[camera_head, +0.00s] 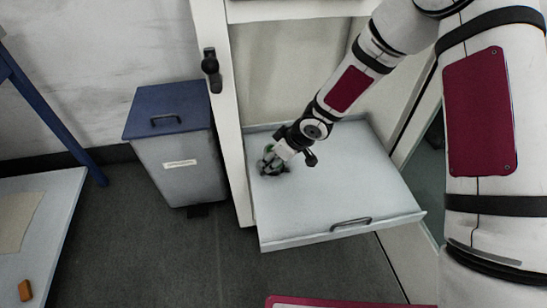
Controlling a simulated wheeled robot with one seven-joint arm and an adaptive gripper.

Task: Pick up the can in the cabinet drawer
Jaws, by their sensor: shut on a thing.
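The cabinet drawer (330,200) is pulled out below the open cabinet, with a dark handle (351,223) near its front edge. My gripper (268,164) is low at the drawer's left rear part, near the left edge. It is shut on a small greenish thing, likely the can, which is mostly hidden by the fingers. I cannot tell whether the can is touching the drawer's bottom or held just above it. No other object shows in the drawer.
A grey bin with a blue lid (170,112) stands left of the cabinet. A blue-legged table (35,240) with an orange block (25,290) is at far left. Dark floor between is clear.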

